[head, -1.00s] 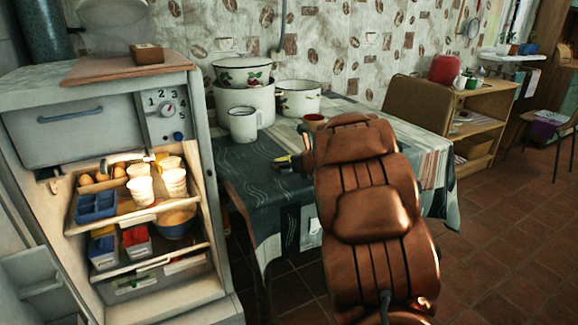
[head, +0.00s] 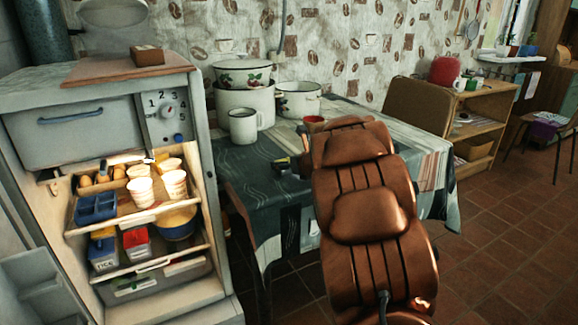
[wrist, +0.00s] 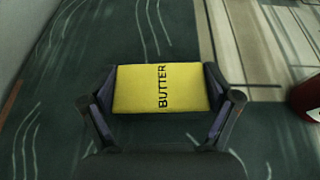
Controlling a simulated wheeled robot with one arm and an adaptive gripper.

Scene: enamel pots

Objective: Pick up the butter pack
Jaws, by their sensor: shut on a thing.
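The butter pack (wrist: 140,88) is a yellow block with dark "BUTTER" lettering, in the middle of the wrist view. My gripper (wrist: 160,100) has one finger against each short end of the pack and is shut on it. The pack is at or just above the dark patterned tablecloth; the exact gap cannot be told. In the head view a small bit of the butter pack (head: 283,161) shows at the left of my copper-coloured arm, which hides most of the gripper.
The table (head: 262,180) holds a white mug (head: 243,127), stacked enamel pots (head: 243,98), another pot (head: 298,100) and a red cup (head: 314,122) close to my arm. An open fridge (head: 130,95) with food stands at left. A chair (head: 418,105) is behind the table.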

